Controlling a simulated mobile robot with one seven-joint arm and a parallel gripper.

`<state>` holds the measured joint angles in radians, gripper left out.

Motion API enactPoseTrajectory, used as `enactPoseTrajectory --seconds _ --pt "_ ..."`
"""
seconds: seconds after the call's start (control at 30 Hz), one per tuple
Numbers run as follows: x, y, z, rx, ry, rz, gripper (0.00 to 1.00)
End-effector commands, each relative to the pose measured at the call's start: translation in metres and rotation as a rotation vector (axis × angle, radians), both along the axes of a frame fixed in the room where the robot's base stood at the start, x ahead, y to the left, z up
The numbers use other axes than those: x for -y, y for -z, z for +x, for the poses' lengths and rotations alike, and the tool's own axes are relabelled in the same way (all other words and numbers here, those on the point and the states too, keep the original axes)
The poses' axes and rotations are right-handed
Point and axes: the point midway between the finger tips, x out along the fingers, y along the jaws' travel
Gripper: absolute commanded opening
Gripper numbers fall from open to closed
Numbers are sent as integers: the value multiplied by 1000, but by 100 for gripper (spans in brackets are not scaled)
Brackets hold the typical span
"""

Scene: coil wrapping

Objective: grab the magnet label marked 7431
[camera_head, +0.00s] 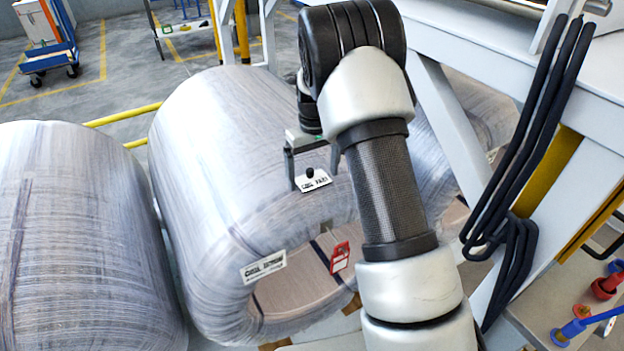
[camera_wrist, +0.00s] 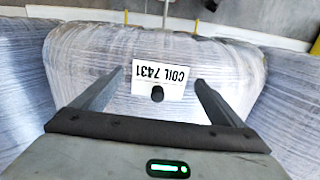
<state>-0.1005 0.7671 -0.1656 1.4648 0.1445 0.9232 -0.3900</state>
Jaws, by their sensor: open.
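The white magnet label (camera_wrist: 172,74) reads "COIL 7431" upside down in the wrist view and has a black knob (camera_wrist: 157,94) near its edge. It lies on the top of a wrapped coil (camera_head: 215,150). In the head view the label (camera_head: 315,183) is small and its print is hard to read. My gripper (camera_wrist: 159,78) is open, with one finger on each side of the label and the knob between them. The fingers appear apart from the knob. In the head view my gripper (camera_head: 313,176) is right over the label.
A second white label (camera_head: 264,267) and a red tag (camera_head: 340,258) are on the coil's near end. Another wrapped coil (camera_head: 80,240) stands at left. A white frame with black cables (camera_head: 525,140) is at right. Yellow rails (camera_head: 125,115) and a blue cart (camera_head: 48,55) are behind.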

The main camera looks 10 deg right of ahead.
Motion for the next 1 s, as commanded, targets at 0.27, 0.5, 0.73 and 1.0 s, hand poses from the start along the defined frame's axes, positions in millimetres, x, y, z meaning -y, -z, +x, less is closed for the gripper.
enactPoseTrajectory --seconds 0.27,0.5,0.73,1.0 --pt "0 1 0 2 0 0 80" --pt "0 1 1 2 1 0 47" --pt "0 -3 1 3 1 0 47" --pt "1 -49 2 8 1 -1 47"
